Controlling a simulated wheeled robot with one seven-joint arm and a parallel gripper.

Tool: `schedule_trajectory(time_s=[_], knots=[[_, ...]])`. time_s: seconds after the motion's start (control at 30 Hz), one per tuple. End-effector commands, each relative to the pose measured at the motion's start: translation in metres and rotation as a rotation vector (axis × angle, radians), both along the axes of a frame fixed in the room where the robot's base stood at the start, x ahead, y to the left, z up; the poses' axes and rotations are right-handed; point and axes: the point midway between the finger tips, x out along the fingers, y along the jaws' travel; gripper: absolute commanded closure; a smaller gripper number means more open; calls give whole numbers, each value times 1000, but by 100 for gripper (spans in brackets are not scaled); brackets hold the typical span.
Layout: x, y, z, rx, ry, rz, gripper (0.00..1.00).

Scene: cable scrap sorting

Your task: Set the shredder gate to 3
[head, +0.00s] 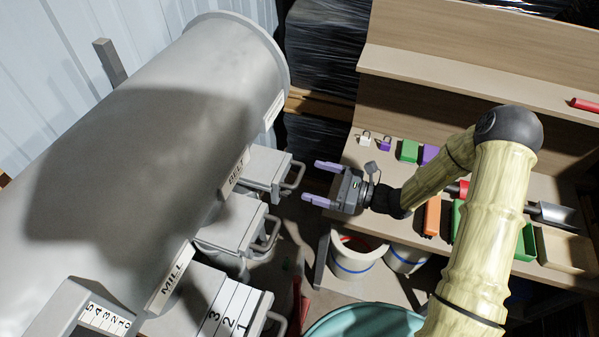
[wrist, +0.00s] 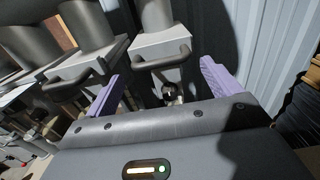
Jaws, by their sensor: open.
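Three grey slide gates with bar handles stick out from the big grey drum (head: 150,130). The far gate (head: 265,165) and middle gate (head: 228,222) show no readable numbers; the near gate (head: 232,300) shows 3, 2 and 1 on its top. One label reads MILL (head: 170,275), one BELT (head: 235,172); a third label (head: 273,110) is unreadable, so I cannot tell which gate is the shredder's. My gripper (head: 318,182) is open and empty, right of the far gate's handle. In the wrist view, a gate handle (wrist: 163,61) lies ahead between its purple fingers (wrist: 165,85).
A number scale (head: 105,318) shows at the bottom left. A bench (head: 345,170) with padlocks, coloured blocks and trays stands on the right. White buckets (head: 355,262) and a teal tub (head: 365,318) stand below. Corrugated wall (head: 60,60) lies behind the drum.

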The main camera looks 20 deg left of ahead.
Motion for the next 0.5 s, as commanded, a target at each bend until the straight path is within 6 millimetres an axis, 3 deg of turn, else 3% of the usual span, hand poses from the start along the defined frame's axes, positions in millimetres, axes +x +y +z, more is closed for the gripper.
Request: schedule_trajectory(time_s=[0.23, 0.5], knots=[[3, 41, 2, 0, 0, 3, 11], [5, 54, 0, 0, 0, -1, 11]])
